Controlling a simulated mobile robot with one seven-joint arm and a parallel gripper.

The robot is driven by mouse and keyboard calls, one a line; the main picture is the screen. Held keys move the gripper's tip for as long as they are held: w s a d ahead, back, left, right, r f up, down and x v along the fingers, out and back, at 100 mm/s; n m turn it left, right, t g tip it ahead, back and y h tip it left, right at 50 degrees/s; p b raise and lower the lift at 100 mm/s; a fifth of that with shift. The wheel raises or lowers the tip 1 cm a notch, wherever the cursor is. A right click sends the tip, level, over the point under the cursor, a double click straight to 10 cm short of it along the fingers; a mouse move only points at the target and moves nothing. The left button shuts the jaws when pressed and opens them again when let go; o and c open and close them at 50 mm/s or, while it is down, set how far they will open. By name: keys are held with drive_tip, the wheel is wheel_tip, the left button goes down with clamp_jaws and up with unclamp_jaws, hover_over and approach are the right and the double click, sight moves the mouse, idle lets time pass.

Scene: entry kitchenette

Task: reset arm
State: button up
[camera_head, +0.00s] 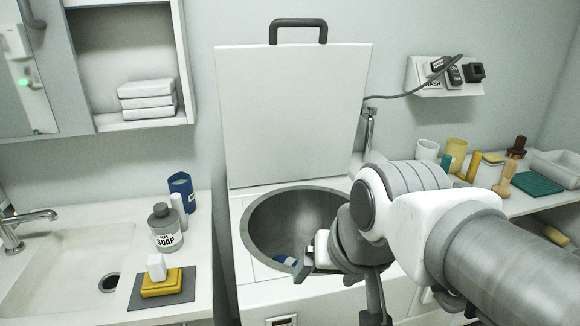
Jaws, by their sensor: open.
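My arm comes in from the lower right, bent at the elbow. My gripper (308,262) is open and hangs over the front right part of the round metal basin (268,222). The wrist and hand hide part of the basin's right side. A small blue and white item (287,260) shows low inside the basin, just left of my gripper; I cannot tell what it is. No object shows between the fingers.
A raised white lid (292,115) stands behind the basin. A right shelf (520,205) holds several jars and brushes, close behind my arm.

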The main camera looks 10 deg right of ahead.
drive_tip(key=s+n, duration=0.2)
drive_tip(key=shift+d+n, duration=0.15)
drive_tip(key=shift+n, duration=0.15)
wheel_tip(320, 180, up, 13)
drive_tip(key=p, duration=1.3)
